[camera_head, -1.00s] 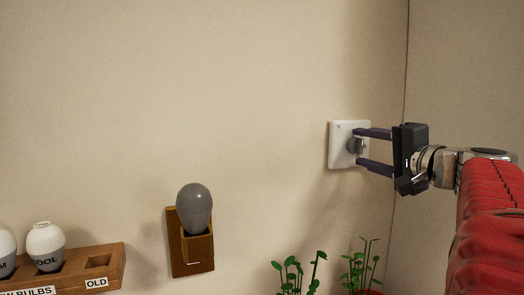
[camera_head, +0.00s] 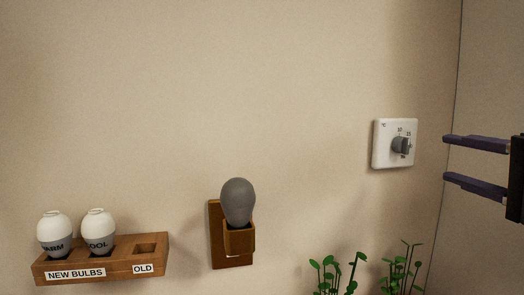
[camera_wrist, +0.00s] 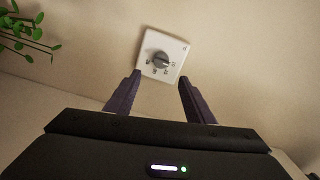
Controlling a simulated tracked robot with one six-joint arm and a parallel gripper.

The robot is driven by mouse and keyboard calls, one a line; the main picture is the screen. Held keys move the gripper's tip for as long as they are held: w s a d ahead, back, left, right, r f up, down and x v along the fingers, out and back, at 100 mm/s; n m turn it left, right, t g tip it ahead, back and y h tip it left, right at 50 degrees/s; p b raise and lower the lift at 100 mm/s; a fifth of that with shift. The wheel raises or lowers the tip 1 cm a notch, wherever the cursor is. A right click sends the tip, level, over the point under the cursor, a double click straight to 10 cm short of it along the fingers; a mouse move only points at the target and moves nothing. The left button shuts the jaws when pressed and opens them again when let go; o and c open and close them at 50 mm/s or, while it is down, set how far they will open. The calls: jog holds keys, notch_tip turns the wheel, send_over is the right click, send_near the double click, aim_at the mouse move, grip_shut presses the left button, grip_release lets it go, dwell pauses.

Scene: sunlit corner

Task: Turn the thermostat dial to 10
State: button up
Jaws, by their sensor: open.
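The thermostat is a white square plate (camera_head: 381,153) on the wall, with a grey dial (camera_head: 401,145) at its centre. A 10 and a 15 show above the dial; its exact setting is too small to read surely. The plate also shows, tilted, in the wrist view (camera_wrist: 175,48), with the dial (camera_wrist: 159,61) ahead of and between my fingers. My gripper (camera_head: 446,158) is open and empty, with two dark purple fingers. In the head view its tips are right of the plate, clear of the dial. The wrist view shows both fingers (camera_wrist: 160,77).
A grey bulb (camera_head: 238,201) stands in a wooden wall holder (camera_head: 216,252). A wooden rack (camera_head: 115,269) at lower left holds two white-and-grey bulbs and an empty OLD slot. Green plants (camera_head: 334,277) grow below the thermostat. The wall around the plate is clear.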

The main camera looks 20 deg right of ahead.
jog(key=shift+s+a, duration=0.15)
jog(key=shift+s, duration=0.75)
